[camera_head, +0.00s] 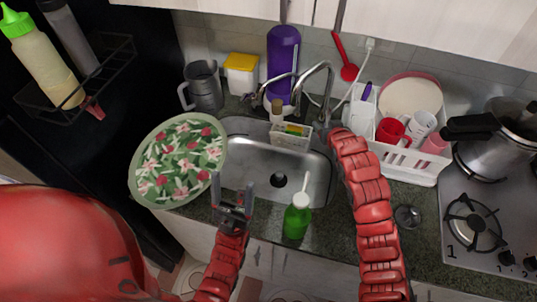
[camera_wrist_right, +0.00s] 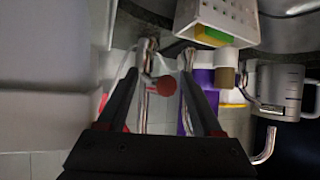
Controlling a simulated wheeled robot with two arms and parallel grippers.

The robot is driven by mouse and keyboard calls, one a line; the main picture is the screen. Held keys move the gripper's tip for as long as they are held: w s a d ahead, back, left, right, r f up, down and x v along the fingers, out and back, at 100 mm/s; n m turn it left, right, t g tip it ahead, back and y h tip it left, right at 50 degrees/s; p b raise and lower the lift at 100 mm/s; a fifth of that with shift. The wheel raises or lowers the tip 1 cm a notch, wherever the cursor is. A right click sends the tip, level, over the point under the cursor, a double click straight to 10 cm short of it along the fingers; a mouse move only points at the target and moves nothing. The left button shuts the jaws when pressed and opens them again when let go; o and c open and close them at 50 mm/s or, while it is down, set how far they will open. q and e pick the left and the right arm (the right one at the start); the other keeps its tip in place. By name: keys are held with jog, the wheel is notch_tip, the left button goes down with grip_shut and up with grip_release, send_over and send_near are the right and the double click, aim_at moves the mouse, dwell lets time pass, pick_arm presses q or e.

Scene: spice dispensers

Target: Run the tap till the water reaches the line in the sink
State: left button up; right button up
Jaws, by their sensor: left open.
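The metal sink (camera_head: 300,185) shows a dark drain (camera_head: 278,180) and bare bottom; I see no water and cannot make out a line. The chrome tap (camera_head: 328,75) stands behind the sink, and its chrome parts also show in the right wrist view (camera_wrist_right: 146,55). My right arm reaches up to the tap; its gripper is mostly hidden in the head view. In the right wrist view my right gripper (camera_wrist_right: 158,72) is open, its fingers spread near the chrome parts; contact is unclear. My left gripper (camera_head: 233,185) is open and empty over the sink's front-left edge.
A green bottle (camera_head: 297,216) stands at the sink's front edge. A floral plate (camera_head: 180,160) is on the left. A white caddy (camera_head: 291,136) sits at the sink's back. A dish rack (camera_head: 408,160) and stove (camera_head: 490,215) are right. A purple bottle (camera_head: 283,60) stands behind.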

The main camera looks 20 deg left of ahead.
jog(key=c, duration=0.8)
jog(key=shift+r, duration=0.15)
jog(key=shift+w+r, duration=0.3)
jog(key=shift+r, duration=0.65)
